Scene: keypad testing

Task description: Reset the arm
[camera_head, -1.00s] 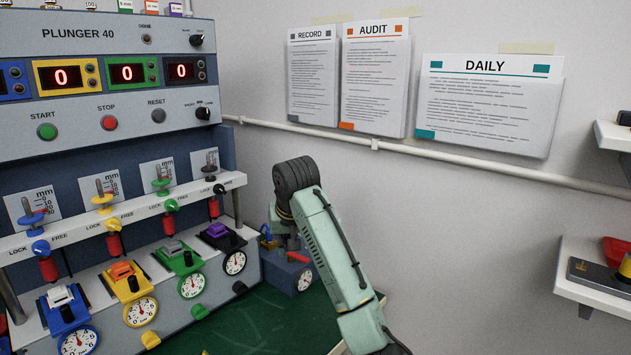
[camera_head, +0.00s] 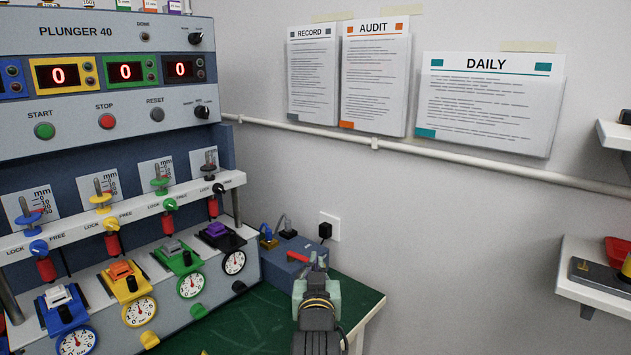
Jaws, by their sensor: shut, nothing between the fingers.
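My arm shows at the bottom centre, in front of the green table (camera_head: 363,303). A dark ribbed joint and part of a pale green link are in view, seen nearly end-on. Small grey parts stick up just above the link, and I cannot tell what they belong to.
A blue-grey box (camera_head: 283,262) with a red handle stands behind the arm, near a wall socket (camera_head: 330,227). Papers (camera_head: 487,105) and a pipe (camera_head: 400,150) are on the wall. Shelves (camera_head: 590,283) stand at the right. The space between arm and shelves is clear.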

